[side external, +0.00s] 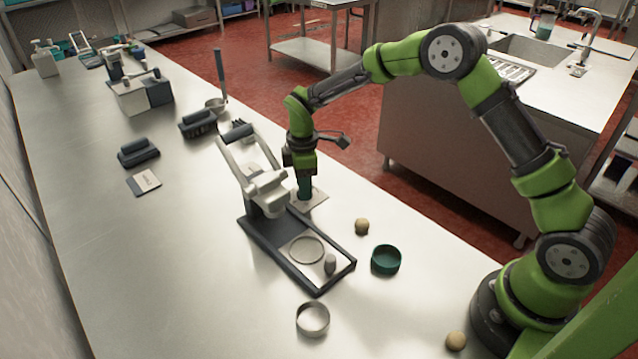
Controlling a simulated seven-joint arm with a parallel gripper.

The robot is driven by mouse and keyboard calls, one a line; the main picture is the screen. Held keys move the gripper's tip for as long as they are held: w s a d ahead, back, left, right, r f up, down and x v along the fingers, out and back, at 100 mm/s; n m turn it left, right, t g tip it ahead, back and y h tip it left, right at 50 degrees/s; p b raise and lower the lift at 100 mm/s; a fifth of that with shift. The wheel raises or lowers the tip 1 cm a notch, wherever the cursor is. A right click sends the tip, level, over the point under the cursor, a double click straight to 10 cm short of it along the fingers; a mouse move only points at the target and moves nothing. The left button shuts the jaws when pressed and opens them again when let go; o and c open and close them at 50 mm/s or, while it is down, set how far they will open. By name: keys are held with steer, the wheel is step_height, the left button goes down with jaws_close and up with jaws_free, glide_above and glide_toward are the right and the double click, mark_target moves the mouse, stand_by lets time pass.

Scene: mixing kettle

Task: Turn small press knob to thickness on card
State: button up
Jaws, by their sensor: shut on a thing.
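The small press (268,192) stands on a dark framed base (283,252) in the middle of the bench. Its light grey arm is raised, with a dark handle (236,133) at the top. A round plate (306,250) and a small grey knob-like piece (330,264) are on the base. My gripper (304,188) points down just right of the press head. It is shut on a dark teal upright piece (305,187) above a pale square sheet (318,203); whether this is the knob I cannot tell. A card (144,181) lies at left, its writing too small to read.
A metal ring (313,319), a teal ring (386,260) and two dough-coloured balls (362,226) (456,341) lie near the press. Dark blocks (138,152) (198,123) and a ladle (217,104) are behind. The bench's left front is clear.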

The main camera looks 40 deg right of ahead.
steer(key=m, duration=0.6)
steer(key=shift+m, duration=2.7)
steer(key=o, duration=1.1)
steer(key=shift+c, duration=0.2)
steer(key=shift+r, duration=0.1)
step_height(320, 180, up, 17)
